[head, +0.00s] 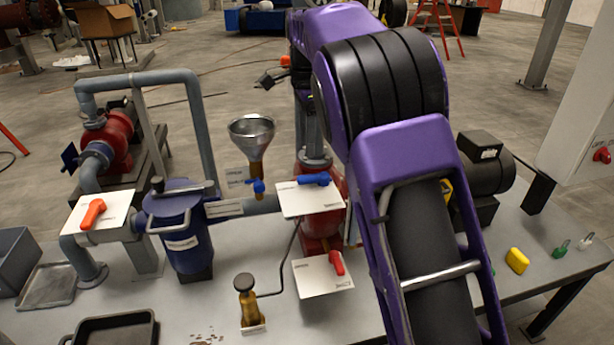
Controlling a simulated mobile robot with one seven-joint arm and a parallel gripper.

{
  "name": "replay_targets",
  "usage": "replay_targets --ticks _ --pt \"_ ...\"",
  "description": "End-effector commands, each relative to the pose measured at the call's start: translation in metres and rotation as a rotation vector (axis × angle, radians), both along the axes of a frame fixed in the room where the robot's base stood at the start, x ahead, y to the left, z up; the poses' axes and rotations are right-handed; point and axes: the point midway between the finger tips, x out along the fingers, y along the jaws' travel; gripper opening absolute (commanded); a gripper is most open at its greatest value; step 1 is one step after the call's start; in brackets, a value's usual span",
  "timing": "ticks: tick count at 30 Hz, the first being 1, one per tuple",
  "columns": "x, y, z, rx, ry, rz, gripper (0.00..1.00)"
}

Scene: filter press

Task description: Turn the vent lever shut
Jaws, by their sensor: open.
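Several levers show, and their labels are too small to read, so I cannot tell which is the vent lever. An orange lever (92,212) sits on a white plate at the left pipe. A small blue lever (257,187) is below the metal funnel (252,137). A larger blue lever (313,180) lies across a white plate above the red pump body (316,222). A red lever (336,262) is tilted on a lower white plate (318,277). My purple arm fills the right middle and hides part of the bench.
A blue filter housing (181,230) stands on the grey bench (215,293). A brass hand pump (247,300) stands near the front. A black tray (115,328) is at front left. A yellow object (517,260) and green tags (561,252) lie at right.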

Motion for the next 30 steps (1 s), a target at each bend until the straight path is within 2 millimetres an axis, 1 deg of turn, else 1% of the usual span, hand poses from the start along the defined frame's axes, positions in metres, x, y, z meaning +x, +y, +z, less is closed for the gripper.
replay_targets --ticks 1,6,9,12,18,25,26,30 --pt "-0.001 0.000 -0.015 -0.001 0.003 0.000 0.57" --pt "0.000 0.000 -0.049 -0.002 0.003 0.000 0.57" --pt "0.000 0.000 -0.065 -0.002 0.002 0.000 0.57" --pt "0.000 0.000 -0.076 -0.001 0.001 -0.001 0.57" --pt "0.000 0.000 -0.085 -0.001 0.000 0.000 0.57" --pt "0.000 0.000 -0.085 -0.001 0.000 0.000 0.57" --pt "0.000 0.000 -0.085 -0.001 0.000 0.000 0.54" --pt "0.000 0.000 -0.085 -0.001 -0.001 0.000 0.29"
